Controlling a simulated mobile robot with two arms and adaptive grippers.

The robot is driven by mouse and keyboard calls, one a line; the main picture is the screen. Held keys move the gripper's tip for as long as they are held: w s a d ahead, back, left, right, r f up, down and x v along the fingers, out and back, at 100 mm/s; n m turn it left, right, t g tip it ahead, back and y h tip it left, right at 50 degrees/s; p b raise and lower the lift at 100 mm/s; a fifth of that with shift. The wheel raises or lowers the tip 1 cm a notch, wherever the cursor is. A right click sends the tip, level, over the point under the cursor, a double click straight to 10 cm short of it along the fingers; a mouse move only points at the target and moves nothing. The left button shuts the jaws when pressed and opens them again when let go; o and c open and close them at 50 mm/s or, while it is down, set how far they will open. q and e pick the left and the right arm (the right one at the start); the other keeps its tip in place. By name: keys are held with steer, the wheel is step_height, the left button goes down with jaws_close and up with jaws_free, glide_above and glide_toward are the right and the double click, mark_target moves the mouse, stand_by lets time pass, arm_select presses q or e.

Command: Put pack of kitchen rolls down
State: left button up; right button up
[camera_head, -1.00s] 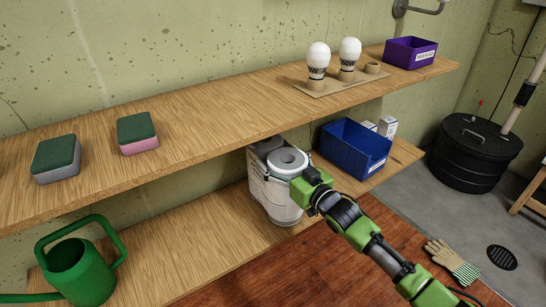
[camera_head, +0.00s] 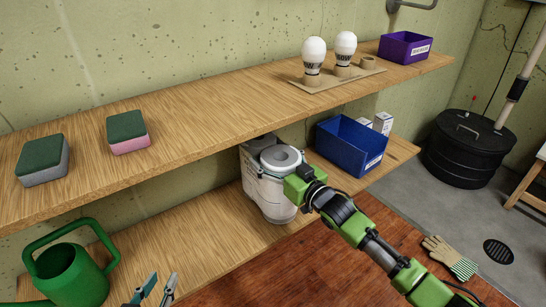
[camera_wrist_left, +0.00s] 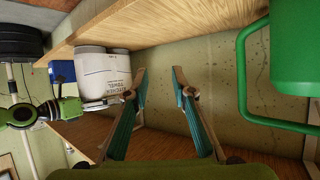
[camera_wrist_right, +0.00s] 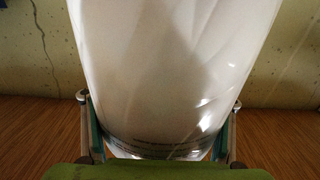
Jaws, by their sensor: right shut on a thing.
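The pack of kitchen rolls (camera_head: 265,190), white and wrapped, with roll ends on top, is upright at the lower wooden shelf, below the upper shelf's front edge. I cannot tell whether its base touches the board. My right gripper (camera_head: 297,190) is shut on its front side; the right wrist view shows the pack (camera_wrist_right: 165,70) between both fingers. My left gripper (camera_head: 155,290) is open and empty, low at the front of the lower shelf. The left wrist view shows its spread fingers (camera_wrist_left: 159,72) with the pack (camera_wrist_left: 103,72) beyond them to the left.
On the lower shelf (camera_head: 150,235), a blue bin (camera_head: 345,150) stands close right of the pack and a green watering can (camera_head: 72,275) far left. The board between can and pack is clear. The upper shelf (camera_head: 210,110) overhangs, holding sponges, bulbs and a purple box (camera_head: 405,47).

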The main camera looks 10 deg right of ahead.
steer(key=o, duration=1.9)
steer(key=shift+c, duration=0.2)
steer(key=shift+r, duration=0.1)
steer(key=shift+s+d, duration=0.1)
steer(key=shift+s, duration=0.15)
steer(key=p+v, duration=0.3)
steer(key=v, duration=0.8)
steer(key=s+a+f+m+g+h, duration=0.25)
steer(key=s+f+g+h, duration=0.2)
steer(key=s+f, duration=0.7)
arm_select(q)
steer(key=s+a+f+g+y, duration=0.2)
steer(key=s+a+f+g, duration=0.2)
steer(key=s+f+g, duration=0.3)
steer(key=s+f, duration=0.1)
steer(key=s, duration=0.4)
steer(key=shift+s+a+f, duration=0.2)
steer(key=shift+f, duration=0.2)
arm_select(e)
steer(key=s+d+f+g+h, duration=0.1)
steer(key=s+f+g, duration=0.1)
steer(key=s, duration=0.7)
steer(key=s+d+f+g+h, duration=0.1)
steer(key=s+f+g, duration=0.1)
steer(key=s+g, duration=0.3)
steer(key=s, duration=0.4)
steer(key=shift+s+f, duration=0.25)
